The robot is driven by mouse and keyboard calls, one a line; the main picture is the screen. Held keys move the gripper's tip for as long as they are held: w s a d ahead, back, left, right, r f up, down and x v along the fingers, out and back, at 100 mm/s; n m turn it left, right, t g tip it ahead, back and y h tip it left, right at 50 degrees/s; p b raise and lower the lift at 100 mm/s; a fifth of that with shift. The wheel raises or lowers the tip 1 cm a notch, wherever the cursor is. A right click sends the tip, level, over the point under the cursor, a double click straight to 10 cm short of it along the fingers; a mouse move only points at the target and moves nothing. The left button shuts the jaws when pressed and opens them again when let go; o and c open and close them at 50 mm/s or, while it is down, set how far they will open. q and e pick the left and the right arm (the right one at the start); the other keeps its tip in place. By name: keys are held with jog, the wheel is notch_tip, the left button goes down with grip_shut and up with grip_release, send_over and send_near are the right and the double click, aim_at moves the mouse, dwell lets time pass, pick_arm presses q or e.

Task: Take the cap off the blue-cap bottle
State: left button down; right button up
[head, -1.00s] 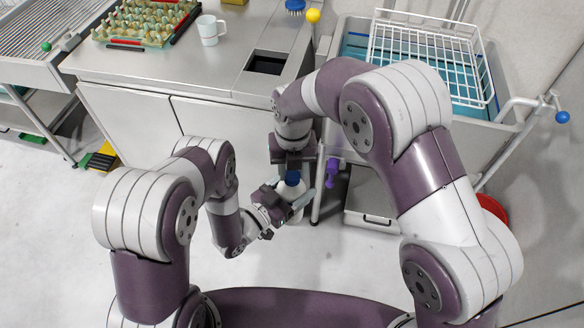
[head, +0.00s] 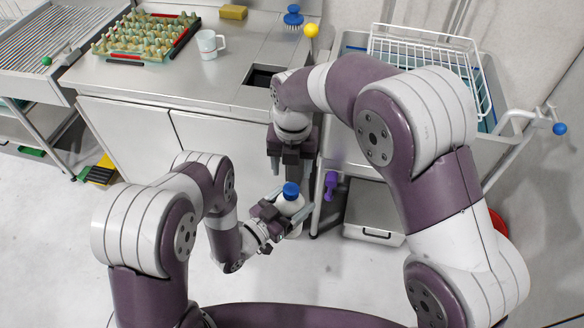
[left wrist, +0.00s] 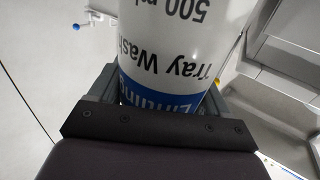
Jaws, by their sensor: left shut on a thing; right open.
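The bottle (head: 289,204) is white with a blue cap (head: 291,189) on its top, and stands about upright in the air. My left gripper (head: 287,217) is shut around the bottle's body from the left. In the left wrist view the bottle (left wrist: 185,45), with its blue band and "Tray Wash" lettering, fills the space between the jaws. My right gripper (head: 291,174) points down just above the cap. It is open, and the cap appears to be below its fingers, not between them.
A cart with a white wire rack (head: 425,55) and a hanging purple spray trigger (head: 330,185) stands close on the right.

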aim_at(291, 189)
jog(key=m, duration=0.3)
jog(key=shift+r+m, duration=0.25)
jog(key=shift+m, duration=0.05)
jog(key=m, duration=0.4)
jog(key=shift+r, duration=0.2)
jog(key=m, duration=0.4)
jog(key=shift+r, duration=0.2)
jog(key=m, duration=0.4)
jog(key=shift+r, duration=0.1)
jog(key=m, duration=0.4)
jog(key=shift+s+r, duration=0.1)
jog(key=m, duration=0.4)
jog(key=shift+r+m, duration=0.15)
jog(key=shift+m, duration=0.15)
jog(key=m, duration=0.3)
jog(key=shift+s+m, duration=0.1)
jog(key=shift+m, duration=0.3)
jog(key=m, duration=0.6)
jog(key=shift+s+d, duration=0.1)
jog(key=shift+s, duration=0.05)
jog(key=m, duration=0.3)
jog(key=shift+f+m, duration=0.2)
jog(key=shift+m, duration=0.2)
notch_tip(291, 189, down, 8)
jog(key=shift+s+r, duration=0.1)
jog(key=shift+r, duration=0.1)
